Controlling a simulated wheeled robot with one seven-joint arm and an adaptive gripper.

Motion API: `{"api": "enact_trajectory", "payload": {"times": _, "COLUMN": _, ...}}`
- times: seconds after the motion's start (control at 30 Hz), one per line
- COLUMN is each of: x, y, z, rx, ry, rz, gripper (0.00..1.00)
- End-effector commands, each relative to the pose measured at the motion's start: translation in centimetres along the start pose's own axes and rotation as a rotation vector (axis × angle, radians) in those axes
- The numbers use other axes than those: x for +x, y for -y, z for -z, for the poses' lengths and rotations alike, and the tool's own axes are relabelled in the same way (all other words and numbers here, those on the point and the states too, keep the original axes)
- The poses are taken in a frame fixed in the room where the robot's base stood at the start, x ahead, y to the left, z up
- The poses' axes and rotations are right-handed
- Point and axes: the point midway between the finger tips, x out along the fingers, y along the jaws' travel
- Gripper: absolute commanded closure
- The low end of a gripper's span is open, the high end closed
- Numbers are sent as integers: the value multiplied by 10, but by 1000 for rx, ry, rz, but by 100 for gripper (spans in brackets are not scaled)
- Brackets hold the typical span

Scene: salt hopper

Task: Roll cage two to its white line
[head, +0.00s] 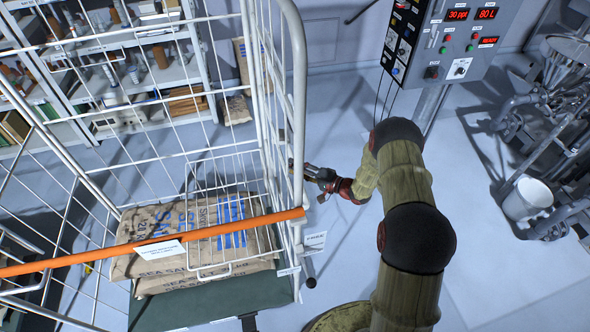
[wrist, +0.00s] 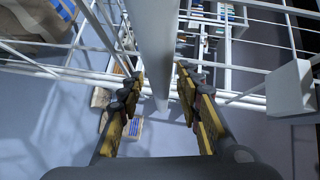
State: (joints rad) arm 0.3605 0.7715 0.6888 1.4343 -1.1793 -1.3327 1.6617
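A white wire roll cage (head: 300,120) fills the left of the head view, with an orange bar (head: 150,244) across its front and printed salt sacks (head: 170,225) on its base. A small tag (head: 315,240) hangs at its right side; its number is too small to read. My gripper (head: 318,178) is at the cage's right side. In the wrist view my gripper (wrist: 160,75) is open, its two yellow-padded fingers on either side of a white upright post (wrist: 158,40), with gaps showing beside the post. I see no white floor line.
Shelves (head: 120,70) with goods stand behind the cage. A control panel (head: 440,40) on a post is at the back right. A steel machine (head: 550,120) and a white bucket (head: 527,200) are at far right. Floor between cage and machine is mostly clear.

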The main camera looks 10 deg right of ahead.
Motion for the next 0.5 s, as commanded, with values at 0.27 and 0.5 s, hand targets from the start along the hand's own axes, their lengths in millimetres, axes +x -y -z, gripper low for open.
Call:
{"api": "enact_trajectory", "payload": {"times": 0.27, "x": 0, "y": 0, "z": 0, "rx": 0, "ry": 0, "rz": 0, "gripper": 76}}
{"api": "enact_trajectory", "payload": {"times": 0.5, "x": 0, "y": 0, "z": 0, "rx": 0, "ry": 0, "rz": 0, "gripper": 90}}
